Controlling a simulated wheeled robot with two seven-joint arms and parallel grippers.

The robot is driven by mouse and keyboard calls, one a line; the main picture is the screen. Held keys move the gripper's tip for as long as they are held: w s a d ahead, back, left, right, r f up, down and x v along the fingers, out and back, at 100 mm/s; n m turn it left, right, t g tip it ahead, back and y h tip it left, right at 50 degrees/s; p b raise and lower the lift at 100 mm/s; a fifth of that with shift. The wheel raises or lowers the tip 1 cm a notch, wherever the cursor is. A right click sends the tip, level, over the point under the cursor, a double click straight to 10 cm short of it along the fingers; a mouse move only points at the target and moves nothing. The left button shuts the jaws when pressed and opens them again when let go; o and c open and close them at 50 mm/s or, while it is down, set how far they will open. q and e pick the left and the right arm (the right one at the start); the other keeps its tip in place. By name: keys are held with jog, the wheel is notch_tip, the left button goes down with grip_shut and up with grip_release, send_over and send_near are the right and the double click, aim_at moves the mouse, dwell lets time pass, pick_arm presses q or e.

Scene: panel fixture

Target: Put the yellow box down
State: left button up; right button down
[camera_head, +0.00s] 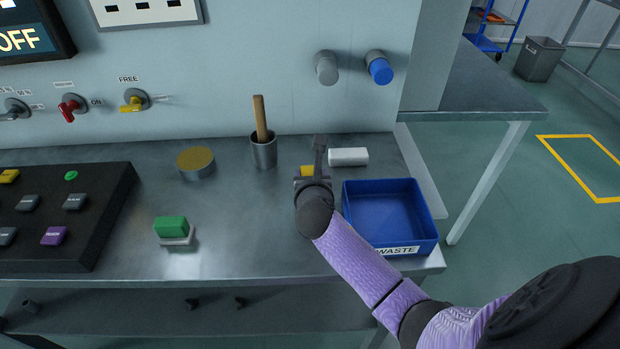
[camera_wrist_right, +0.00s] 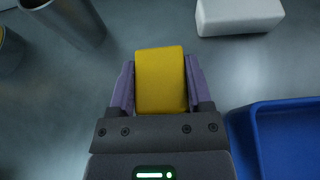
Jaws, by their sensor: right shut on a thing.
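The yellow box (camera_wrist_right: 161,80) sits between the two fingers of my right gripper (camera_wrist_right: 160,85) in the right wrist view. The gripper is shut on it. In the head view only a small piece of the yellow box (camera_head: 307,170) shows beside my right gripper (camera_head: 314,172), which covers the rest. The gripper is over the grey bench (camera_head: 235,215), left of the blue waste tray. I cannot tell whether the box touches the bench. My left gripper is not in view.
The blue waste tray (camera_head: 434,238) is just right of my gripper. A white block (camera_head: 348,157) lies behind it. A metal cup (camera_head: 264,153) with a wooden handle (camera_head: 260,118) stands to the left. A round tin (camera_head: 195,163) and a green block (camera_head: 171,227) are farther left.

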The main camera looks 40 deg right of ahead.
jog(key=shift+c, duration=2.1)
grip_release()
jog(key=o, duration=0.4)
jog(key=shift+r, duration=0.1)
jog(key=p+v, duration=0.5)
jog(key=v, duration=0.6)
jog(key=shift+s+a+r+p, duration=0.1)
jog(key=shift+s+r+p, duration=0.1)
jog(key=shift+s+p, duration=0.1)
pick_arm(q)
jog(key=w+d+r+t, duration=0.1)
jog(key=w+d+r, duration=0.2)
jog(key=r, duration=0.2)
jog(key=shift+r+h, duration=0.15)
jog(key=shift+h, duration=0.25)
pick_arm(e)
jog(key=shift+s+a, duration=0.1)
